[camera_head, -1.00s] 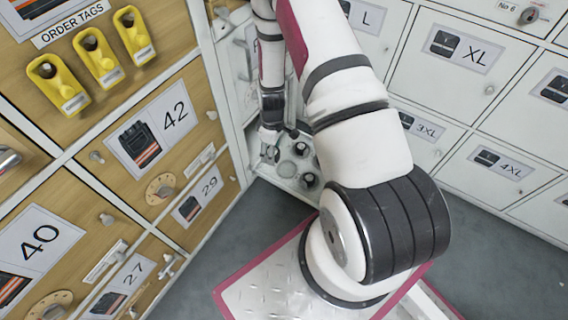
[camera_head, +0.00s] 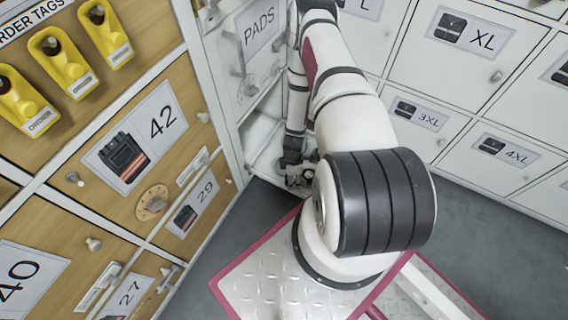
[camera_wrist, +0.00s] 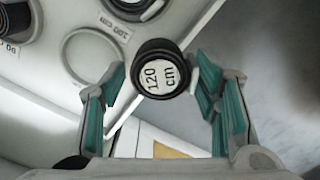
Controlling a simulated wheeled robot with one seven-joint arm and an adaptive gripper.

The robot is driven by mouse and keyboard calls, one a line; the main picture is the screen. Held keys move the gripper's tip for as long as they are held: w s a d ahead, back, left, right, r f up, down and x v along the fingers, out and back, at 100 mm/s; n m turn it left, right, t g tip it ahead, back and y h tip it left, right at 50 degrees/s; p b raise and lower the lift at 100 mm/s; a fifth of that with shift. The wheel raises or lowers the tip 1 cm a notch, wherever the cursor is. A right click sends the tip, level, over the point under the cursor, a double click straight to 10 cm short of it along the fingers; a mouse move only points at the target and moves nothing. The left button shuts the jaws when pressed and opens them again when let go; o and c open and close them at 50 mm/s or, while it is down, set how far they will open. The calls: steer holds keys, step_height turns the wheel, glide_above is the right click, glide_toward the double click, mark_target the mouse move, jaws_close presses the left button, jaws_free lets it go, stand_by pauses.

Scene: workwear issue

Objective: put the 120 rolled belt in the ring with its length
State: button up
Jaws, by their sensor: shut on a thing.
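In the wrist view the rolled belt (camera_wrist: 163,72) is a small dark roll with a white end face reading "120 cm". It sits between the teal-padded fingers of my gripper (camera_wrist: 164,85), which is shut on it. A pale tray (camera_wrist: 55,95) lies at the upper left, with an empty ring outline (camera_wrist: 66,60) to the left of the held belt. A label (camera_wrist: 114,26) near that ring is upside down and hard to read. In the head view my gripper (camera_head: 299,178) is small and partly behind my arm; the belt cannot be made out there.
Two other dark rolls, one at the left (camera_wrist: 18,20) and one at the top (camera_wrist: 135,6), sit in the tray. In the head view wooden lockers (camera_head: 150,130) stand at left and white lockers (camera_head: 455,90) at right. Grey floor (camera_head: 235,215) lies between.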

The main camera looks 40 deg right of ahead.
steer(key=w+d+b, duration=0.1)
steer(key=w, duration=0.2)
steer(key=w+d+b, duration=0.1)
steer(key=w, duration=0.2)
steer(key=w+d+f+b, duration=0.1)
steer(key=w, duration=0.2)
steer(key=shift+d, duration=0.4)
steer(key=shift+f+b, duration=1.2)
steer(key=shift+f, duration=0.55)
steer(key=o, duration=1.2)
steer(key=shift+f, duration=0.1)
steer(key=shift+o, duration=0.2)
step_height(320, 180, up, 12)
steer(key=p, duration=0.5)
